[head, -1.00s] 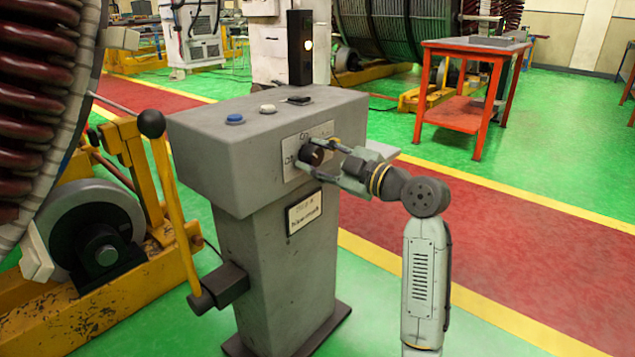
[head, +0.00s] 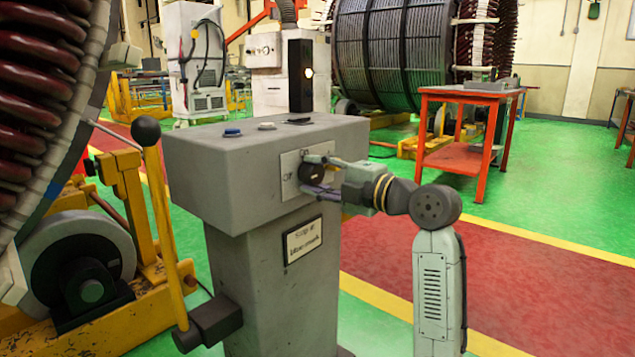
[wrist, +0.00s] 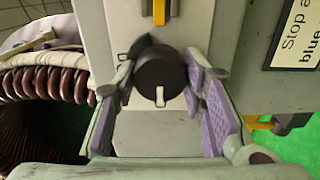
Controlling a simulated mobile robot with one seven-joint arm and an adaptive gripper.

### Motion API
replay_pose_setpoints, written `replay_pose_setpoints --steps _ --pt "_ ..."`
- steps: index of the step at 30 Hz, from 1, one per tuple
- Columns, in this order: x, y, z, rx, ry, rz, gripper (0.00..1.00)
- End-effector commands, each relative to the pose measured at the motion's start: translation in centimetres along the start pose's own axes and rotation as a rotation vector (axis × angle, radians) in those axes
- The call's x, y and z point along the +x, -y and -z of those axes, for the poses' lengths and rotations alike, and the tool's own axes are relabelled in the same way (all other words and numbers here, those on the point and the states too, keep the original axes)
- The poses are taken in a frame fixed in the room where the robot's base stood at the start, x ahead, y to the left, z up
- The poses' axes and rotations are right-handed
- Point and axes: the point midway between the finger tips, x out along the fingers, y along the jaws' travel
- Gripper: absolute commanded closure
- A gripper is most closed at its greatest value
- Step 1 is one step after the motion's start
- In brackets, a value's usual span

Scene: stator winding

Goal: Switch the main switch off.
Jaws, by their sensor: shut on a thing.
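The main switch is a round black knob (head: 312,178) on a pale plate (head: 289,160) on the side face of the grey console (head: 220,178). My gripper (head: 318,176) reaches it from the right and is shut on the knob. In the wrist view the knob (wrist: 158,68) sits between the two purple-padded fingers, one on each side. A white mark (wrist: 160,97) on the knob points to the bottom of that picture.
A blue button (head: 232,132) and a white button (head: 267,126) sit on the console top. A black post with a lit lamp (head: 308,73) stands behind. A yellow lever with a black ball (head: 147,131) rises at the left. A red table (head: 455,158) stands beyond.

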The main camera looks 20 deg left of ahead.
Motion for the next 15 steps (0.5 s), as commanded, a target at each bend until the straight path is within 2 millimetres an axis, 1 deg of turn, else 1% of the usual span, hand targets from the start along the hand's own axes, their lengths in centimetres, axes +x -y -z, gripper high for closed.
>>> replay_pose_setpoints --steps 15 --pt "0.08 -0.03 0.03 -0.035 0.0 0.0 0.9"
